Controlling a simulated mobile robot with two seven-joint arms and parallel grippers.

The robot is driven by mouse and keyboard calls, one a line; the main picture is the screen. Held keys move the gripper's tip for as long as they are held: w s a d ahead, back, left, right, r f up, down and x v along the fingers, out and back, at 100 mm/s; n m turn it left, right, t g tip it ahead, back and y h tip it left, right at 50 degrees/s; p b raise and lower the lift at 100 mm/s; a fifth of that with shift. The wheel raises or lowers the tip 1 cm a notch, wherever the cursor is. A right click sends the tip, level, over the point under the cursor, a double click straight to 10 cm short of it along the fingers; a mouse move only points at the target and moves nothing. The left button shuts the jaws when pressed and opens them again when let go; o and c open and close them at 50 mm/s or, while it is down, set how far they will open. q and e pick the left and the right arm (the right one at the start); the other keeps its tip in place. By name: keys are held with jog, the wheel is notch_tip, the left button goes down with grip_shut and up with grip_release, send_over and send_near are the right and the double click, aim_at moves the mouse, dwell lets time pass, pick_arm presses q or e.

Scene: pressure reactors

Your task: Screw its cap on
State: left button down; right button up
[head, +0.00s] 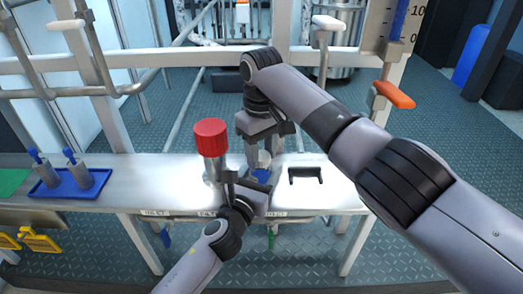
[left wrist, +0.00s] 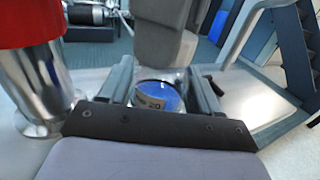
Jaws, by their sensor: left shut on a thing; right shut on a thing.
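A small vessel with blue contents and a white label stands between the fingers of my left gripper (head: 256,184); the blue vessel (left wrist: 160,100) shows best in the left wrist view. My left gripper is shut on it from the front, low over the bench. My right gripper (head: 264,150) points down directly above the vessel, and its grey body also shows in the left wrist view (left wrist: 170,45). It is shut on the cap, which is mostly hidden by the fingers. I cannot tell whether the cap touches the vessel's rim.
A metal cylinder with a red top (head: 211,138) stands close left of both grippers. A black bracket-like piece (head: 305,176) lies to the right. A blue tray (head: 88,188) with small fittings is at the far left. A pipe frame with an orange-handled lever (head: 393,95) stands behind.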

jog(key=m, duration=1.2)
jog(key=o, duration=1.2)
jog(key=shift+c, duration=0.2)
jog(key=shift+r, duration=2.25)
jog(key=shift+c, duration=0.3)
